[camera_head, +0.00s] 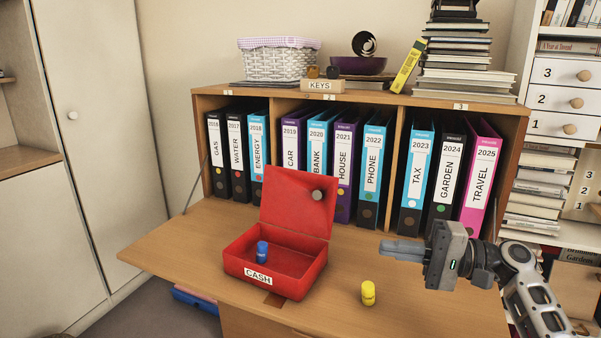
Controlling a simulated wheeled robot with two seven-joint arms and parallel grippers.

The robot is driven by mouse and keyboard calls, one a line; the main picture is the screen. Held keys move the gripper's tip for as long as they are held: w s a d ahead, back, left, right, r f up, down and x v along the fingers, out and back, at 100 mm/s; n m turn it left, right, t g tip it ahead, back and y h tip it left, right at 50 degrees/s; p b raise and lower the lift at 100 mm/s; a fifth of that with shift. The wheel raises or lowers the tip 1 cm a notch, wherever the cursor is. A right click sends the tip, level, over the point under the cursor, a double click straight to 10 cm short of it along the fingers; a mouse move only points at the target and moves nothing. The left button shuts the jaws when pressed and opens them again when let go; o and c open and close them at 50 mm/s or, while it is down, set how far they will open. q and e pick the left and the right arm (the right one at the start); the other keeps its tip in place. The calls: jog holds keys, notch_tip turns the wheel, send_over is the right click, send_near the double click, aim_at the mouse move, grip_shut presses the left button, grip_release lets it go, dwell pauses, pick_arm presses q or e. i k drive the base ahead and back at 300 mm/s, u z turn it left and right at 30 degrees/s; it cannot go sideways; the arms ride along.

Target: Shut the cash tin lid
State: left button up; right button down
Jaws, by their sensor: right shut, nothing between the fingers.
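The red cash tin (303,288) stands on the fold-down desk board, with a CASH label on its front. Its lid (296,203) is open, standing up at the back and leaning slightly back. A round grey knob shows on the lid's inner face near the right. A blue cylindrical item (262,252) stands inside the tin at the left. My right gripper (384,247) is shut and empty, to the right of the tin and apart from it, pointing left above the board. My left gripper is not in view.
A small yellow cylindrical item (368,293) stands on the desk board (190,245) right of the tin, in front of my right gripper. A row of labelled binders (321,150) stands in the shelf behind the lid. The board left of the tin is clear.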

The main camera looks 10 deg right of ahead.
aim_at(287, 202)
jog(key=i, duration=0.9)
